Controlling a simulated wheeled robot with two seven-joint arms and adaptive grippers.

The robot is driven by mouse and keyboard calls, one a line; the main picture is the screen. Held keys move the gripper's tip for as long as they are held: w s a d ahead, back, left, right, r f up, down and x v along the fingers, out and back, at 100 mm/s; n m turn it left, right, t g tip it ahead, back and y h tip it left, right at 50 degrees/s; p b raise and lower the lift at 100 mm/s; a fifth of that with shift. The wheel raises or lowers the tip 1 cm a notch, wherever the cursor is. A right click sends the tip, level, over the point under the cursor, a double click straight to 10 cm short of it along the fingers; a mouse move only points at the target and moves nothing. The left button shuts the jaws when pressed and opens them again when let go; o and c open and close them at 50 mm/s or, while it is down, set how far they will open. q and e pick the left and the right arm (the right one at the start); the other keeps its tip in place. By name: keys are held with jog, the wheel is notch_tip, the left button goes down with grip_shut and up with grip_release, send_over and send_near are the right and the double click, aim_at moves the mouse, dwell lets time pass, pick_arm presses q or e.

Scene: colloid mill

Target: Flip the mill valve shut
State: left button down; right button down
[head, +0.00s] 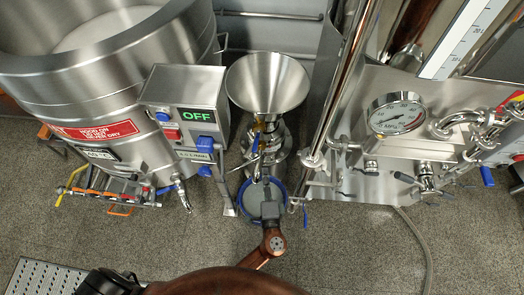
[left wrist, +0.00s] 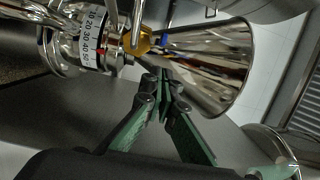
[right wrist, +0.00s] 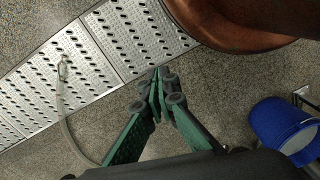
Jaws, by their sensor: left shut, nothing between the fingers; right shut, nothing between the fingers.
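The mill stands under a steel hopper cone (head: 268,80) in the middle of the head view. The cone also shows in the left wrist view (left wrist: 222,68), beside an amber section (left wrist: 138,42) and a numbered scale ring (left wrist: 92,35). A thin metal bar (left wrist: 137,22) and a small blue part lie near the amber section; I cannot tell which is the valve's handle. My left gripper (head: 260,174) is over the blue-rimmed bucket, its shut, empty tips close to the mill's neck; contact is unclear. My right gripper (right wrist: 158,74) is shut and empty above the floor.
A control box (head: 187,100) reading OFF and a large steel vessel (head: 110,55) stand left of the mill. A steel panel with a pressure gauge (head: 395,114) and pipes stands right. A blue-rimmed bucket (head: 247,207) is below the mill.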

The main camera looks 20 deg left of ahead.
aim_at(256, 145)
jog(key=shift+s, duration=0.1)
